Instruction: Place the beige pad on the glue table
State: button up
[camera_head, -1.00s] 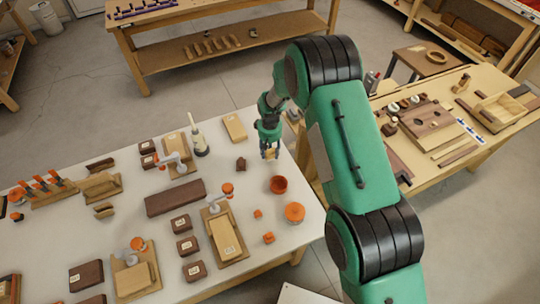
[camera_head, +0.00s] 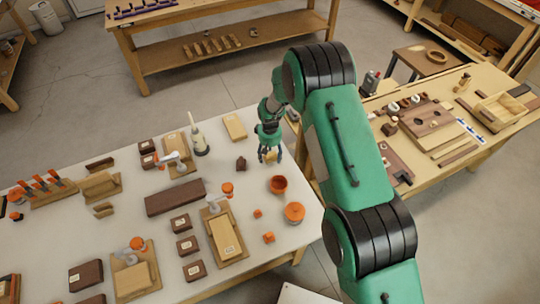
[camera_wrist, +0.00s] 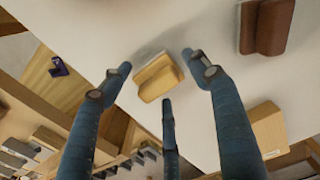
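The beige pad (camera_wrist: 158,78), a small two-layered beige block, appears to lie on the white tabletop near its edge in the wrist view. It partly shows under my gripper in the head view (camera_head: 272,156). I take this white table (camera_head: 140,209), which bears a pale glue bottle (camera_head: 199,140), to be the glue table. My gripper (camera_head: 268,158) is over its right end. In the wrist view its three fingers (camera_wrist: 160,76) are spread around the pad, with visible gaps and nothing gripped.
A dark brown block (camera_head: 241,163) and a light wooden block (camera_head: 235,127) lie near the pad. Another workbench (camera_head: 455,110) with wooden parts is to the right.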

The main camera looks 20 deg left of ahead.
aim_at(270, 154)
jog(key=shift+r, duration=0.1)
notch_tip(270, 154, up, 12)
dwell(1.0)
dwell(0.7)
